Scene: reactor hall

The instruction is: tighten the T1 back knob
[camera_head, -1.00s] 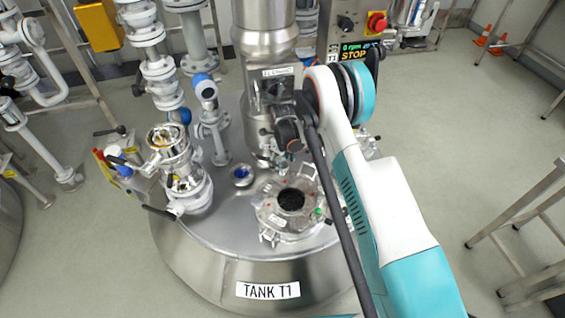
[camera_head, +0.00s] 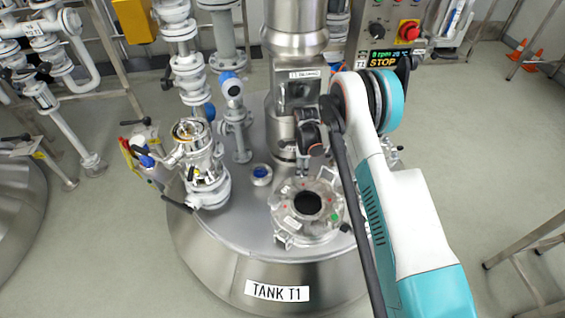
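Tank T1 (camera_head: 275,295) stands in the middle of the view, with its name label on the front. Its round hatch cover (camera_head: 290,222) with a dark central opening lies on the top plate. My arm comes in from the lower right and bends over the tank. My gripper (camera_head: 312,160) is small and dark, just behind the hatch cover and in front of the agitator column. Its fingers are too small and too hidden to tell open from shut. The back knob cannot be made out clearly at the cover's rear edge, near the gripper.
The steel agitator column (camera_head: 297,60) rises behind the hatch. A valve assembly (camera_head: 203,170) and a blue-capped pipe (camera_head: 232,90) stand to the left. A control panel (camera_head: 385,40) reading STOP is at the back right. A metal stand (camera_head: 525,250) is at right; open floor lies between.

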